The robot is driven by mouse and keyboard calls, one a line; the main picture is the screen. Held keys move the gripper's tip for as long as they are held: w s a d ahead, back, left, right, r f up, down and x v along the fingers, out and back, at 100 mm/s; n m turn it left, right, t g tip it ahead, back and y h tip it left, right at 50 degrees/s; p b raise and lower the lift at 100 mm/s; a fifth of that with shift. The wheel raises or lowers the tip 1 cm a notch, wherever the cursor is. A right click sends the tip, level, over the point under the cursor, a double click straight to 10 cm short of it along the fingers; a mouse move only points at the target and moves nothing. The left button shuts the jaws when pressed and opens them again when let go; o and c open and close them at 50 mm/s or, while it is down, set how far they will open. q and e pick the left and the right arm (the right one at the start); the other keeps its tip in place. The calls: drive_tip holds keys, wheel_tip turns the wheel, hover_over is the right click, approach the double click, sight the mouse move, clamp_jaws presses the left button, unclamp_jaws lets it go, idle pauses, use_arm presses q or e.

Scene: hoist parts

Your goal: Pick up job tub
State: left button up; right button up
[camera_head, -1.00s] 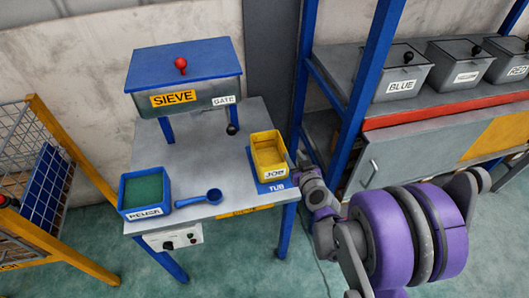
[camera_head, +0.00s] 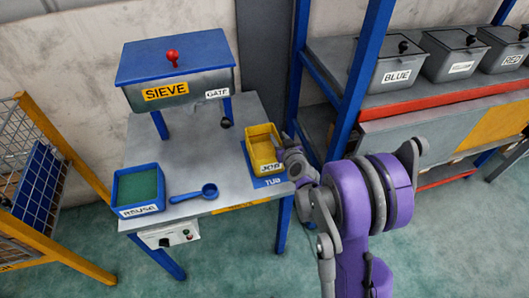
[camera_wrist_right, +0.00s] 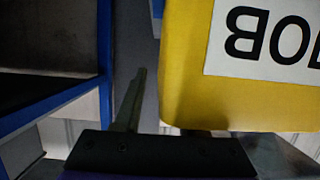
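The yellow job tub (camera_head: 262,143) stands on the blue TUB mat (camera_head: 269,181) at the right edge of the workbench. My right gripper (camera_head: 291,157) is at the tub's right side, close to its labelled end. In the right wrist view the tub's wall (camera_wrist_right: 185,70) with its upside-down JOB label fills the upper right. One finger (camera_wrist_right: 128,110) shows apart, left of the tub's edge. The other finger is mostly hidden behind the tub. The gripper looks open, with no clear grip. My left gripper is out of view.
The sieve box (camera_head: 176,70) stands at the back of the bench (camera_head: 190,150). A reuse tray (camera_head: 138,188) and blue scoop (camera_head: 195,194) lie at the front. A blue rack post (camera_head: 362,75) and shelf with labelled bins (camera_head: 390,75) stand close on the right.

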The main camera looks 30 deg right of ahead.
clamp_jaws()
idle(1.3)
